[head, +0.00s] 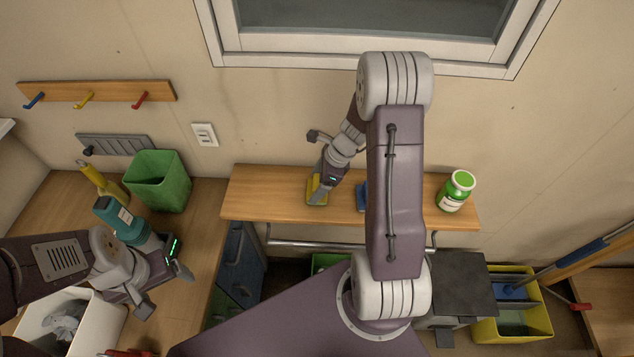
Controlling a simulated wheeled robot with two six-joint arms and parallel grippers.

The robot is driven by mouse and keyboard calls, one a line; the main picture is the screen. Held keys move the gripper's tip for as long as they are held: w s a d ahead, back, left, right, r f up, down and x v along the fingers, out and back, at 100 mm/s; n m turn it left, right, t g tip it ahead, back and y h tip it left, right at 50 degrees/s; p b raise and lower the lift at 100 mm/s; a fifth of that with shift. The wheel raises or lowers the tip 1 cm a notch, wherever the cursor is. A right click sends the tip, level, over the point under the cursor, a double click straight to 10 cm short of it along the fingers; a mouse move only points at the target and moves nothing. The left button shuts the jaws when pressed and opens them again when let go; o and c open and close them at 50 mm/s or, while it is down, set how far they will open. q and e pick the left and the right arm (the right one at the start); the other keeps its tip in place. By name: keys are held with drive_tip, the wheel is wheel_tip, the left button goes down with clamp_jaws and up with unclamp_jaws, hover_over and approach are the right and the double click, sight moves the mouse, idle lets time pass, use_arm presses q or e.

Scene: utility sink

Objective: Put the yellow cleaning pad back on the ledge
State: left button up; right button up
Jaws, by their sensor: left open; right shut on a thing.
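The yellow cleaning pad (311,191) is at the left part of the wooden ledge (265,195) under the window. My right gripper (318,188) is shut on the pad from above and hides part of it. The pad is at the ledge's surface or just above it; I cannot tell whether it touches. My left gripper (166,288) is open at the lower left, away from the ledge and apart from the pad.
A blue item (362,197), partly behind my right arm, and a green jar (456,190) are on the ledge. A teal bottle (122,218) and green bin (158,180) stand near my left arm. A rail (310,244) runs below the ledge. A yellow bucket (537,320) is lower right.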

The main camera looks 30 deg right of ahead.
drive_tip(key=o, duration=1.3)
drive_tip(key=shift+f, duration=0.1)
drive_tip(key=shift+r+p, duration=0.3)
drive_tip(key=shift+r, duration=0.05)
drive_tip(key=v, duration=1.2)
drive_tip(key=s+a+f+n+h+b, duration=0.1)
drive_tip(key=s+a+n, duration=0.4)
drive_tip(key=n, duration=0.7)
drive_tip(key=s+a+f+n+g+h+b, duration=0.1)
drive_tip(key=s+a+f+n, duration=0.4)
drive_tip(key=n, duration=0.7)
drive_tip(key=shift+a+f+h+b, duration=0.4)
drive_tip(key=shift+a+h, duration=0.4)
drive_tip(key=shift+h, duration=0.1)
